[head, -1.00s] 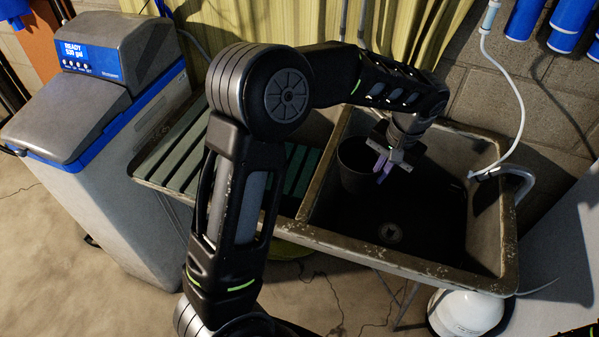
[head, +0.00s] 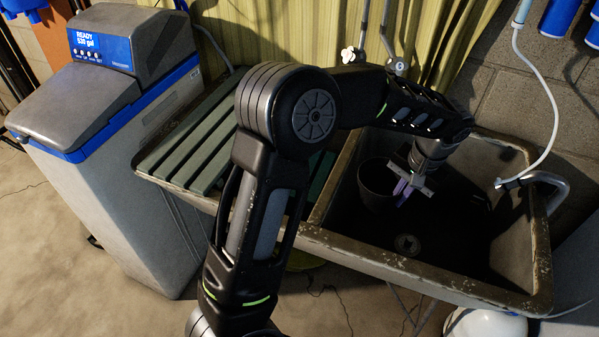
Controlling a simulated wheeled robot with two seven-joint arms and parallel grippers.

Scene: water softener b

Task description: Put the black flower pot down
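The black flower pot (head: 374,188) is upright inside the sink basin, in its back left part, in the head view. The sink (head: 425,277) has a worn rim and a dark floor with a round drain (head: 407,244) in front of the pot. My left gripper (head: 402,192) points down at the pot's right side, its purplish fingers close against the pot's wall near the rim. I cannot tell whether the fingers are closed on the wall or apart from it. The pot's underside is hidden. My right gripper is not in view.
A slatted green drainboard (head: 190,150) adjoins the sink on the left, partly behind my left arm. A grey water softener (head: 110,150) stands farther left. A white hose (head: 553,110) and a curved metal pipe (head: 553,184) are at the sink's right. The basin's front right is clear.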

